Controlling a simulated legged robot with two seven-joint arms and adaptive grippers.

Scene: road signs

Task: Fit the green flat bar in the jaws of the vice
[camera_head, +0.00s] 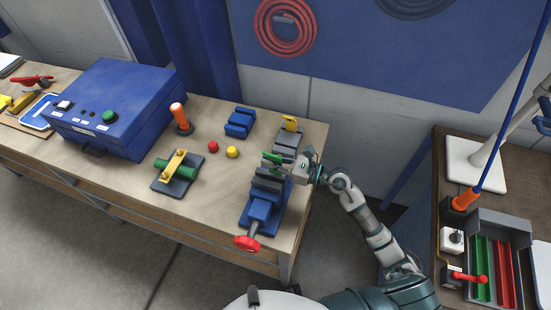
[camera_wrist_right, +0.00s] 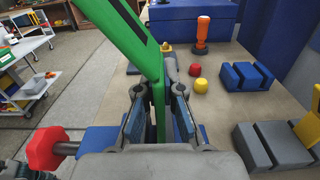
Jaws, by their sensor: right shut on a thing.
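The blue vice (camera_head: 262,208) with a red handle (camera_head: 247,243) stands at the right end of the bench; its handle also shows at the left of the wrist view (camera_wrist_right: 46,148). My right gripper (camera_head: 290,168) is at the vice's jaw end, shut on the green flat bar (camera_head: 271,158). In the wrist view the bar (camera_wrist_right: 122,32) rises tilted up-left from between the fingers (camera_wrist_right: 158,100). The bar's lower end is hidden by the gripper, so I cannot tell whether it sits between the jaws. My left gripper is not in view.
A grey slotted block (camera_head: 289,138) with a yellow piece (camera_head: 291,123) stands close behind the gripper.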

